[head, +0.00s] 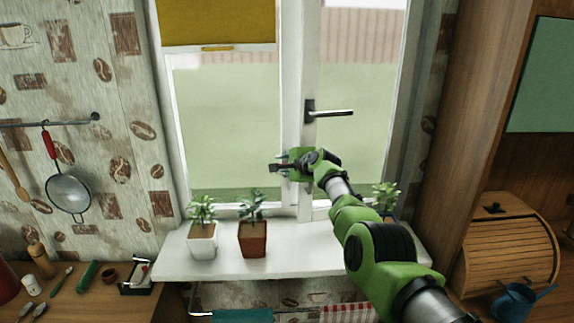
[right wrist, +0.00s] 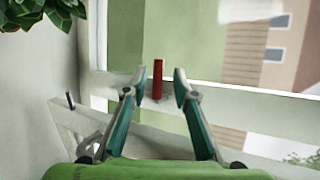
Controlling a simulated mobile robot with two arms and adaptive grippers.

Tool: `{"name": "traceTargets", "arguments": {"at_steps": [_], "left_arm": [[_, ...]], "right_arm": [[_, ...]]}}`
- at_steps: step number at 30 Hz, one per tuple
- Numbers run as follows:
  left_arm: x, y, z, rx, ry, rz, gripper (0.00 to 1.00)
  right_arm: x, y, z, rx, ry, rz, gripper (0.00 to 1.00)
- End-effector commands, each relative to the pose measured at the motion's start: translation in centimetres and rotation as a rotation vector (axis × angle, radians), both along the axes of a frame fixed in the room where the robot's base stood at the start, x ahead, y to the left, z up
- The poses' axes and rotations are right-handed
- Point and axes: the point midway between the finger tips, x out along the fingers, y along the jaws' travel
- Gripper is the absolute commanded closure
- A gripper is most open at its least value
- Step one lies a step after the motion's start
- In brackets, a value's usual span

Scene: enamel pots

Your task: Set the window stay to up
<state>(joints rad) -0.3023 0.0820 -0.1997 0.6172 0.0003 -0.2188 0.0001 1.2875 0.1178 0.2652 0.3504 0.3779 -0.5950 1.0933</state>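The window (head: 292,90) stands behind the white sill, with a dark handle (head: 330,112) whose lever lies level. My right gripper (head: 278,167) is at the middle upright of the window frame, below and left of that handle. In the right wrist view its two fingers (right wrist: 156,80) are apart. A short red bar (right wrist: 158,80), possibly the window stay, shows between the fingertips against the white frame. I cannot see contact with either finger. A grey metal fitting with a dark peg (right wrist: 70,99) is at the left on the frame. My left gripper is out of view.
A white pot (head: 202,241) and a brown pot (head: 252,239) with plants stand on the sill (head: 310,245). Another plant (head: 386,192) is behind my right arm. A wooden bread box (head: 508,250) and a blue watering can (head: 518,303) are at the right.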

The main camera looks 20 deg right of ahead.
Motion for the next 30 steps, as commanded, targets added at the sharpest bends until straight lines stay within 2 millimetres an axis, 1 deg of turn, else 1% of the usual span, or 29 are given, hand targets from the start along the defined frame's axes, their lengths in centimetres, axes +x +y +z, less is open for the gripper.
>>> {"name": "traceTargets", "arguments": {"at_steps": [7, 14, 23, 30], "left_arm": [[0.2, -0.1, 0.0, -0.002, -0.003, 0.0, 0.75], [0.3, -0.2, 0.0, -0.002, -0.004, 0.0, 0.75], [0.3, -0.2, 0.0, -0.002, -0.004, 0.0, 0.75], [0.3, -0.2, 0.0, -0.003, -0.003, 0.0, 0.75]], "right_arm": [[-0.6, -0.2, 0.3, 0.0, -0.002, 0.001, 0.74], [-1.8, -0.3, 0.7, -0.002, -0.001, 0.0, 0.74], [-4.0, -0.6, 1.8, -0.001, -0.002, -0.001, 0.74], [-6.4, -0.9, 2.9, -0.001, -0.004, 0.0, 0.74]]}}
